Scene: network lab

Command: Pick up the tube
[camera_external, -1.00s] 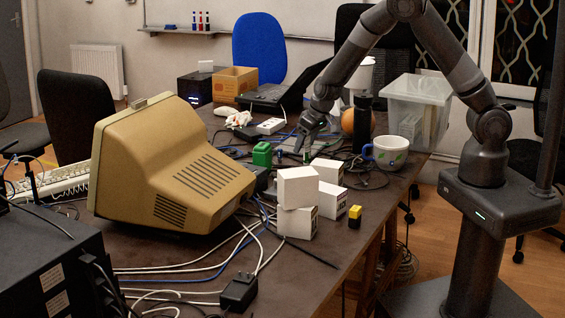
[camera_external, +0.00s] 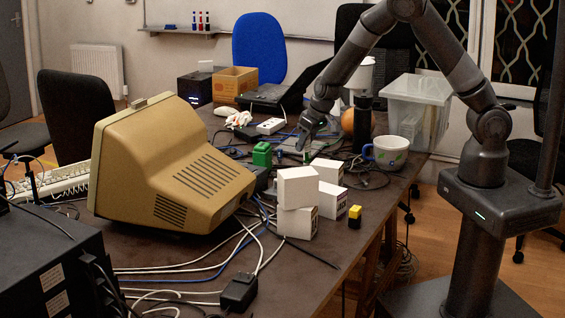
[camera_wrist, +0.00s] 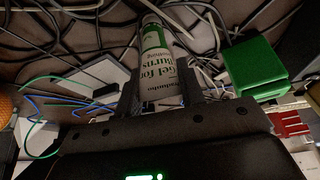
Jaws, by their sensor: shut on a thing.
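The tube (camera_wrist: 155,60) is white with a green band and dark print reading "Gel for burns". In the wrist view it lies lengthwise between the two fingers of my gripper (camera_wrist: 158,92), which are shut on it. In the external view my gripper (camera_external: 302,144) points down low over the cluttered table, behind the stacked white boxes. The tube is too small to make out clearly there.
Cables cover the table (camera_external: 325,262) around my gripper. A green block (camera_external: 262,154) is to its left, with white boxes (camera_external: 297,188) nearer the camera. A mug (camera_external: 388,152) and clear bin (camera_external: 417,110) stand right. A big beige monitor (camera_external: 165,165) stands left.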

